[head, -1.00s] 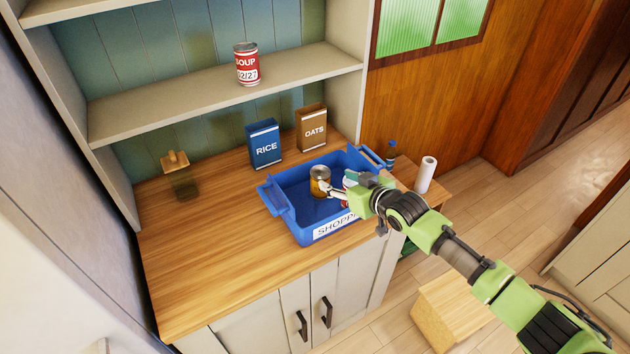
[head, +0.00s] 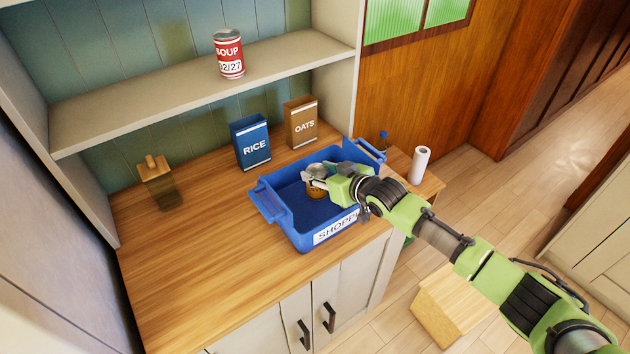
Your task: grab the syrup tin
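An amber tin with a silver lid (head: 316,193), which I take for the syrup tin, stands in the blue shopping crate (head: 276,196) on the wooden counter. No label can be read on it. My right gripper (head: 318,181) reaches into the crate from the right, its fingers at the tin's upper side and partly covering it. The picture is too small to tell whether the fingers are closed on the tin or only beside it. My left gripper is not in view.
A blue rice box (head: 252,142) and a brown oats box (head: 300,123) stand behind the crate. A soup can (head: 229,55) is on the shelf above. A jar with a wooden lid (head: 160,185) stands at the left. The counter's left front is clear.

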